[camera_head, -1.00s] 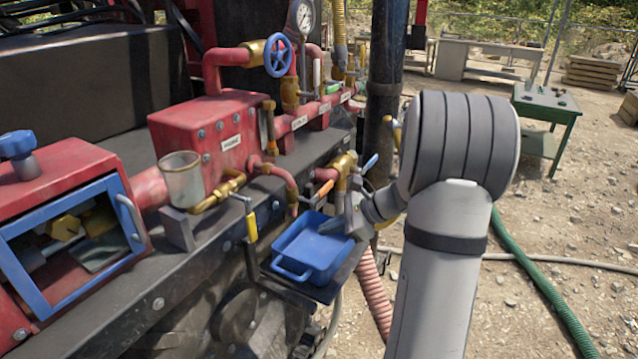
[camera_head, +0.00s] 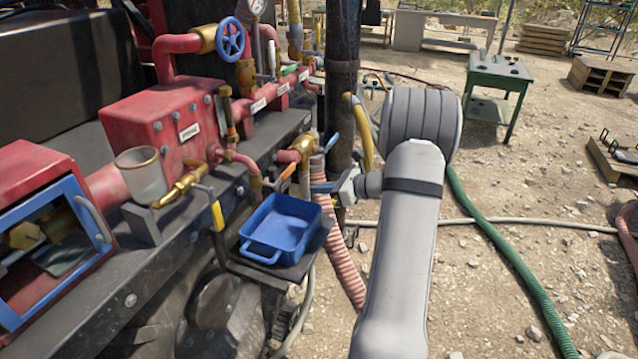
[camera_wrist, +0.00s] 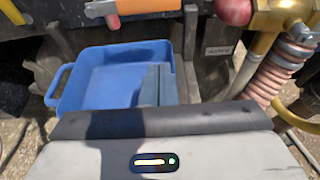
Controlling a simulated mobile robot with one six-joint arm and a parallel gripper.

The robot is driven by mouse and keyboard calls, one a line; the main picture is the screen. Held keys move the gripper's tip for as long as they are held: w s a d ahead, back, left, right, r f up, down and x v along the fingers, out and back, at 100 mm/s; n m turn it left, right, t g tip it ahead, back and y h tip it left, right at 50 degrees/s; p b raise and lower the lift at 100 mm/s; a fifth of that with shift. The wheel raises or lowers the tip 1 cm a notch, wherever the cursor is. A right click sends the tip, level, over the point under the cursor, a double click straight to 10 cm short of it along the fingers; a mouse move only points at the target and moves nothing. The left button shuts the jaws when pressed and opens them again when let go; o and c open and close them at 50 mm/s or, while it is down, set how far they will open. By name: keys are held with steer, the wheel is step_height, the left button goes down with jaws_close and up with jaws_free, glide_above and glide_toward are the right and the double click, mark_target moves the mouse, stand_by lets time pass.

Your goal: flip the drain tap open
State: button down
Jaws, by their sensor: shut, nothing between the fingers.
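Several lever taps show, and I cannot read which one is marked as the drain. A brass tap with a yellow lever (camera_head: 217,214) hangs left of the blue tray. A brass fitting with an orange lever (camera_head: 288,171) sits above the tray's back; the orange lever (camera_wrist: 145,6) crosses the top of the wrist view. A blue lever (camera_head: 332,143) stands up to its right. My gripper (camera_head: 322,187) is shut and empty, right of the orange lever and above the tray's back right corner. In the wrist view its closed fingers (camera_wrist: 158,86) lie in front of the tray, touching no lever.
The blue tray (camera_head: 262,249) stands on a dark shelf below the pipes. A pink ribbed hose (camera_head: 342,255) hangs right of it, close to my arm. A black post (camera_head: 341,90) rises behind my gripper. Open gravel lies to the right, with a green hose (camera_head: 500,265).

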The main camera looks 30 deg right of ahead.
mark_target(285, 176)
steer(key=w+a+r+p, duration=0.1)
steer(key=w+a+p, duration=0.2)
steer(key=w, duration=0.3)
steer(key=shift+a+r+p, duration=0.2)
steer(key=shift+a+p, duration=0.15)
steer(key=shift+a, duration=0.4)
steer(key=shift+s+d, duration=0.1)
steer(key=shift+d, duration=0.05)
